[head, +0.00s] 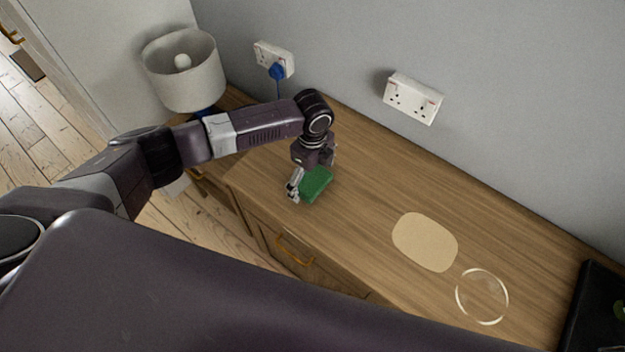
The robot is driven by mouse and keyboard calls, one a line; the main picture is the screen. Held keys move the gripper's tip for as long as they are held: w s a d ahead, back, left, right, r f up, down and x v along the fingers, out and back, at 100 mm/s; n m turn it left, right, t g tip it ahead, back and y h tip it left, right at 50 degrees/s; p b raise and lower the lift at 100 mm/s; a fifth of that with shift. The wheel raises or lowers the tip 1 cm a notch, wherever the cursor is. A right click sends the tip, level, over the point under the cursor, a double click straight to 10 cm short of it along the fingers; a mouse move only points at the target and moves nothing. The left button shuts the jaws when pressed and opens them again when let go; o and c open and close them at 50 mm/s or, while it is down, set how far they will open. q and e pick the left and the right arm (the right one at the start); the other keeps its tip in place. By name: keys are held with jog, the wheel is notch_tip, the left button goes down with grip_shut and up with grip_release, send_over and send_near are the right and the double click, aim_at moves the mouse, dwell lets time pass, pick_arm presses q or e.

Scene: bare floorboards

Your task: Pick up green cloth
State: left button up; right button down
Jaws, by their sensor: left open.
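The green cloth (317,184) is a small, thick-looking green block shape lying on the wooden cabinet top (370,185), near its front edge. My left gripper (314,180) points down over it, open. One finger shows to the left of the cloth and the other is at its far right side. The gripper body hides the cloth's back part. I cannot tell whether the fingers touch it. My right gripper is not in view.
A beige rounded mat (425,242) and a clear round glass dish (482,296) lie to the right. A black object (595,310) is at the right edge. A lamp (184,75) stands at the back left. Wall sockets (412,98) are behind.

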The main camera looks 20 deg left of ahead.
aim_at(312, 180)
pick_arm(q)
jog(key=c, duration=1.2)
notch_tip(312, 180, up, 20)
jog(key=b, duration=0.3)
jog(key=o, duration=0.4)
jog(key=c, duration=0.3)
